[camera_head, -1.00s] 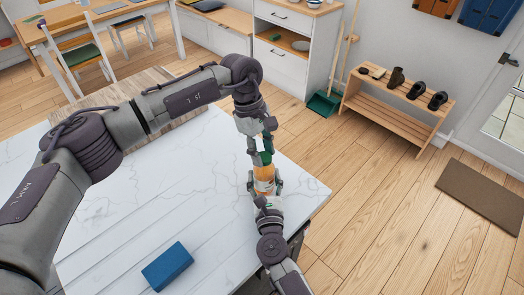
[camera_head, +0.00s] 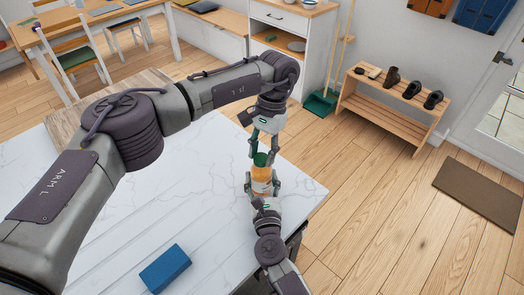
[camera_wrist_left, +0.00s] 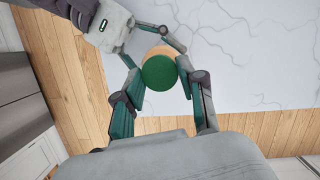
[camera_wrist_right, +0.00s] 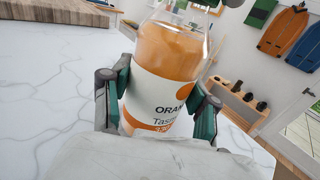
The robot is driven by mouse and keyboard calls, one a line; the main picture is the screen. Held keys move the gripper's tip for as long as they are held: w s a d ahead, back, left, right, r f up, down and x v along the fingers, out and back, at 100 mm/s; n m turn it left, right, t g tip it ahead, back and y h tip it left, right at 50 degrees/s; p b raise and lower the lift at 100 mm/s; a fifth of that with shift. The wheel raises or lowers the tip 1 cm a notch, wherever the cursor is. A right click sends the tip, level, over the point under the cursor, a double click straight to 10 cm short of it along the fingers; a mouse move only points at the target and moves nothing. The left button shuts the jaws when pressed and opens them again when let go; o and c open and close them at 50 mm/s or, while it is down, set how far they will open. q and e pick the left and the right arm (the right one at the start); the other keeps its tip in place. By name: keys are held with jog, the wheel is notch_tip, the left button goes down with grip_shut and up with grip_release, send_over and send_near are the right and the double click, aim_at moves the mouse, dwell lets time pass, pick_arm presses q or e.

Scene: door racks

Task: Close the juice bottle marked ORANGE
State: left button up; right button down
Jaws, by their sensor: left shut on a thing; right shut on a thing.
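The juice bottle (camera_head: 261,184) stands upright near the counter's right edge. It holds orange juice and its label reads "ORAN…" in the right wrist view (camera_wrist_right: 162,95). My right gripper (camera_head: 262,190) is shut around the bottle's body. A round green cap (camera_head: 260,159) is at the bottle's top, and it shows face-on in the left wrist view (camera_wrist_left: 158,73). My left gripper (camera_head: 261,154) comes from above and is shut on the cap, its fingers on either side. The joint between cap and bottle neck is too small or hidden to tell how it sits.
A blue block (camera_head: 165,268) lies on the white marble counter (camera_head: 120,215) at the front. A wooden board (camera_head: 62,122) is at the counter's far left. The counter's middle is clear. A shoe rack (camera_head: 392,105) stands on the floor beyond.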

pick_arm(q)
jog(key=o, duration=0.7)
jog(key=shift+r, duration=2.3)
jog(key=shift+c, duration=0.3)
